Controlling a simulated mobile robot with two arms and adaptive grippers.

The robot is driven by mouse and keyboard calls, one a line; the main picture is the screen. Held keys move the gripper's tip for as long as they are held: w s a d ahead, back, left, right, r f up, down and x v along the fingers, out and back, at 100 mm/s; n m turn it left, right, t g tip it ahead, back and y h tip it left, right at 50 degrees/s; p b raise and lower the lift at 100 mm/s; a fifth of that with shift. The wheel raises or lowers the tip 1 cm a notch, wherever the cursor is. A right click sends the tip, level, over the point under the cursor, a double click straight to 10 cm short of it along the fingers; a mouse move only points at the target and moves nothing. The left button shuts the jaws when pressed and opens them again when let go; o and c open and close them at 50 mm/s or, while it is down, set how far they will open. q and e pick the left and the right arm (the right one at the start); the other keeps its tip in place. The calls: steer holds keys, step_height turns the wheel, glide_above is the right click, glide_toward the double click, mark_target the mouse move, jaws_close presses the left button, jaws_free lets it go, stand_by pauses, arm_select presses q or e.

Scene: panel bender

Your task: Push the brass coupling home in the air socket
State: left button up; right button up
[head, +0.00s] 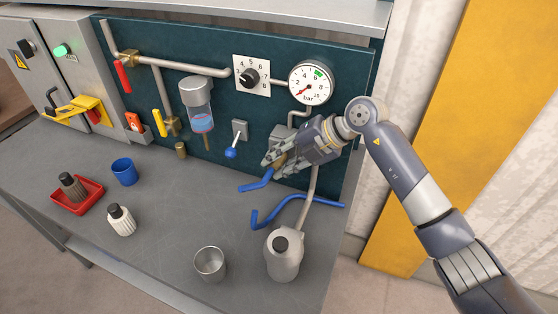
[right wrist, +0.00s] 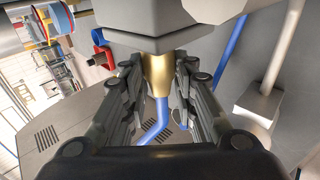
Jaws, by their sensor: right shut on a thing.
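The brass coupling (right wrist: 156,72) is between the fingers of my right gripper (head: 274,164), which is shut on it. In the right wrist view its upper end meets the underside of a grey block (right wrist: 165,18), which looks like the air socket. How deep it sits inside cannot be seen. A blue hose (right wrist: 158,108) comes out of the coupling's lower end. In the head view the hose (head: 258,184) shows below the fingers, and my gripper mostly hides the coupling and socket. My left gripper is not in view.
A pressure gauge (head: 311,84) and a selector dial (head: 251,77) are above the gripper. A blue-tipped lever (head: 231,153) is to its left. A grey canister (head: 284,255) and metal cup (head: 210,263) stand on the bench (head: 165,255). The bench centre is clear.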

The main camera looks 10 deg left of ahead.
steer(key=shift+w+d+f, duration=0.1)
steer(key=shift+d+f, duration=0.1)
steer(key=shift+d, duration=0.05)
stand_by(0.3)
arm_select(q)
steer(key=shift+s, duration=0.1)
arm_select(e)
steer(key=shift+w, duration=0.1)
